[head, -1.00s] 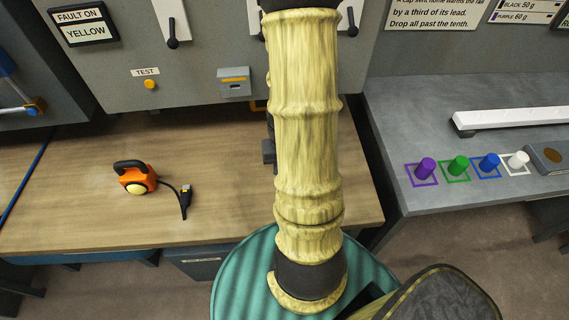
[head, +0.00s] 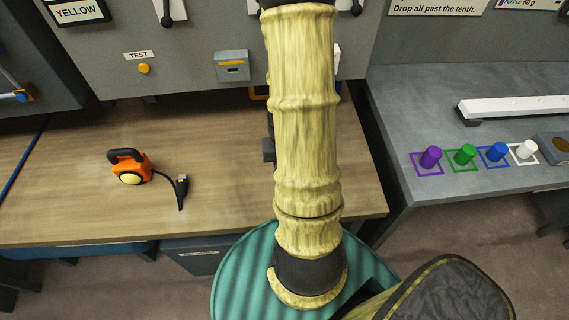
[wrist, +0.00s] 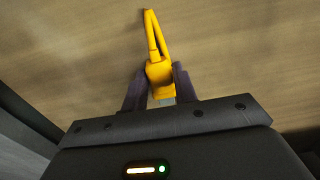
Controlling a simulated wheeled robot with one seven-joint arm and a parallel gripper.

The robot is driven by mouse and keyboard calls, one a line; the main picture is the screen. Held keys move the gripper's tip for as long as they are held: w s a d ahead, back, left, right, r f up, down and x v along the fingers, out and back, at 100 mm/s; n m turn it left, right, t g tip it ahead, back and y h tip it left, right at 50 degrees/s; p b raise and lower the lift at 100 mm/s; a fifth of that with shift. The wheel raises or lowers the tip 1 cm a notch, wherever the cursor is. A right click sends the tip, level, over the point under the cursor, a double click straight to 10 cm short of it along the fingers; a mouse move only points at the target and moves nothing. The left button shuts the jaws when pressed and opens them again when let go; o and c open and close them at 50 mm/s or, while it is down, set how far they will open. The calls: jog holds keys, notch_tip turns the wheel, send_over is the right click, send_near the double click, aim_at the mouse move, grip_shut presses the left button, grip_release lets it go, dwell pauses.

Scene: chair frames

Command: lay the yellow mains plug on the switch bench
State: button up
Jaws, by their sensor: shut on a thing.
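The yellow mains plug (wrist: 160,72) is between the two dark fingers of my gripper (wrist: 160,80) in the wrist view. The gripper is shut on it, and a doubled yellow length, seemingly its lead, runs up from it. Wood grain lies behind the plug; I cannot tell whether the plug touches it. In the head view the wooden bench (head: 80,195) stands under a grey panel with switches. My arm crosses the middle of that view and hides the plug and fingers.
An orange device (head: 130,167) with a black lead and dark plug (head: 181,188) lies on the bench's left part. A grey box (head: 232,66) is on the panel. A grey bench (head: 430,100) at right carries coloured pegs. Bare wood lies between the dark plug and my arm.

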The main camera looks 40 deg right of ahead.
jog(key=shift+f+b, duration=0.55)
jog(key=shift+f, duration=0.25)
jog(key=o, duration=1.2)
jog(key=shift+c, duration=0.2)
jog(key=shift+r, duration=0.15)
notch_tip(320, 180, up, 17)
jog(key=p, duration=0.2)
jog(key=shift+a+r, duration=0.1)
jog(key=w+a+n+t+p, duration=0.2)
jog(key=a+n, duration=0.4)
jog(key=a, duration=1)
jog(key=shift+w+r+n, duration=0.25)
jog(key=shift+w+n, duration=0.15)
jog(key=shift+w, duration=0.2)
